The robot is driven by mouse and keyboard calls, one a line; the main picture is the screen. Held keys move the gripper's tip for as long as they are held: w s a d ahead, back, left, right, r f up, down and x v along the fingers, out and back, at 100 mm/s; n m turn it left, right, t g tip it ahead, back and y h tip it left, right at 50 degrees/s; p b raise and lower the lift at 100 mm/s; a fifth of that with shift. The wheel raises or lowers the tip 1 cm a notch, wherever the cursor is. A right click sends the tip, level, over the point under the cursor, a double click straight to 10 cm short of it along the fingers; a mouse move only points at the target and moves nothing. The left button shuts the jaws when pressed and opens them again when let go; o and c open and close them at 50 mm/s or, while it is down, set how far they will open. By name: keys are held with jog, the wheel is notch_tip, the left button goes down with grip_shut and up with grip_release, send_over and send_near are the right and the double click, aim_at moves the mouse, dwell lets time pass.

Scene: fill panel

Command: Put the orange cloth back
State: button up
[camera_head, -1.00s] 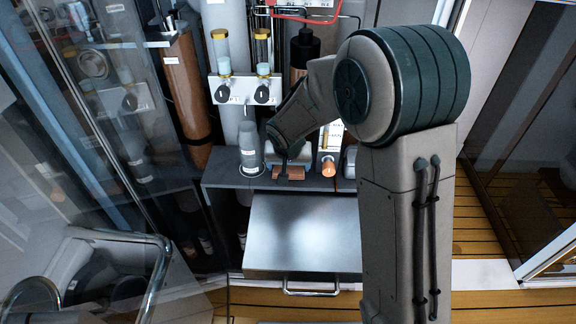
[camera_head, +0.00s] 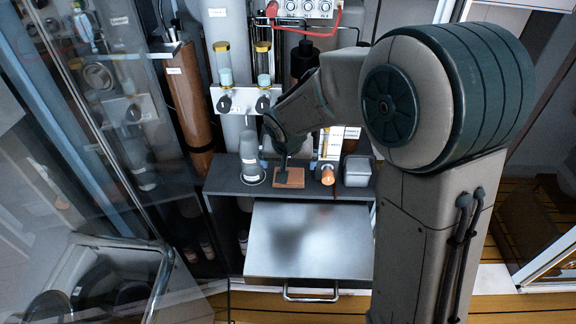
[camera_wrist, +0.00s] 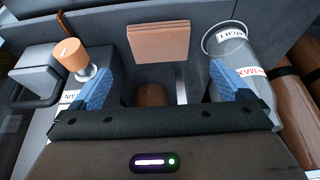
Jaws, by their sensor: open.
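The orange cloth (camera_head: 292,180), a flat folded brown-orange square, lies on the dark shelf (camera_head: 225,177). It shows whole in the wrist view (camera_wrist: 159,41), ahead of the fingertips.
A grey labelled cup (camera_head: 251,163) stands left of the cloth. An open metal drawer (camera_head: 310,240) juts out below. Valves and tubes rise behind; a glass door is at left.

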jog(key=s+d+r+g, duration=0.2)
jog(key=s+d+r, duration=0.5)
jog(key=s+d, duration=0.4)
jog(key=s+d+g, duration=0.1)
jog(key=s+d, duration=0.4)
jog(key=s, duration=0.6)
jog(key=shift+s+f+n+p, duration=0.2)
jog(key=shift+n+p, duration=0.1)
jog(key=shift+p, duration=0.1)
